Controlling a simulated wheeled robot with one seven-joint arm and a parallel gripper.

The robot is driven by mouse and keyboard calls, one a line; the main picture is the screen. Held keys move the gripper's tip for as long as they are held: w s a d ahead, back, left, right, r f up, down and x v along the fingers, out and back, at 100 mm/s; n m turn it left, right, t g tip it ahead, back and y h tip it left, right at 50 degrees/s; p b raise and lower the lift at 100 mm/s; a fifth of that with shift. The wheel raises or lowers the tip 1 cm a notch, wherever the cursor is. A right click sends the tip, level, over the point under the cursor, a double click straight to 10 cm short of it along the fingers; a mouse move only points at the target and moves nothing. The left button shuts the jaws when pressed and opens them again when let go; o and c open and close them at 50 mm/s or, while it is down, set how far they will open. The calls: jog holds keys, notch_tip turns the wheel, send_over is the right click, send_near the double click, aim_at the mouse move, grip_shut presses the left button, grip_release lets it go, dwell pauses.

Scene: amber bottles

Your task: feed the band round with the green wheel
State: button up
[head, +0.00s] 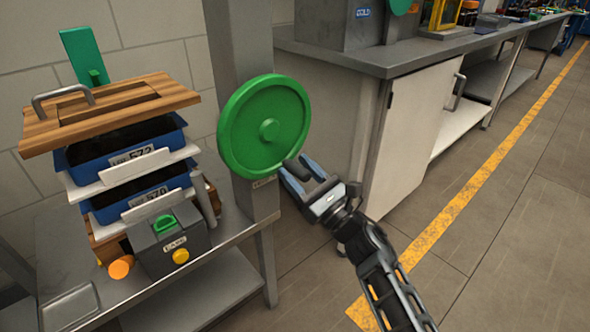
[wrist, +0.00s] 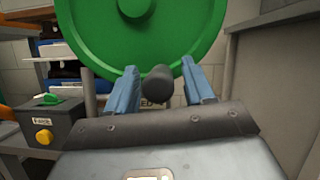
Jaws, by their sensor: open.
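The green wheel (head: 262,105) is a solid disc with a small hub, mounted on a grey post. It also fills the top of the wrist view (wrist: 185,35). A dark rounded knob (wrist: 158,86) shows at the wheel's lower rim in the wrist view. My gripper (head: 294,167) is open at the wheel's lower right edge. In the wrist view its blue fingers (wrist: 158,68) stand on either side of the knob, with gaps visible; whether they touch the wheel I cannot tell. I cannot make out a band.
At left, a metal bench (head: 70,305) carries a grey box (head: 165,250) with a green switch and yellow button. Behind it are stacked blue bins (head: 125,150) under a wooden board (head: 105,112). A counter with a white cabinet (head: 412,135) stands right of the wheel. The right floor is clear.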

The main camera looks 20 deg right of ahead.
jog(key=shift+w+a+r, duration=0.1)
jog(key=shift+w+r, duration=0.05)
jog(key=shift+w, duration=0.15)
jog(key=shift+c, duration=0.5)
grip_shut()
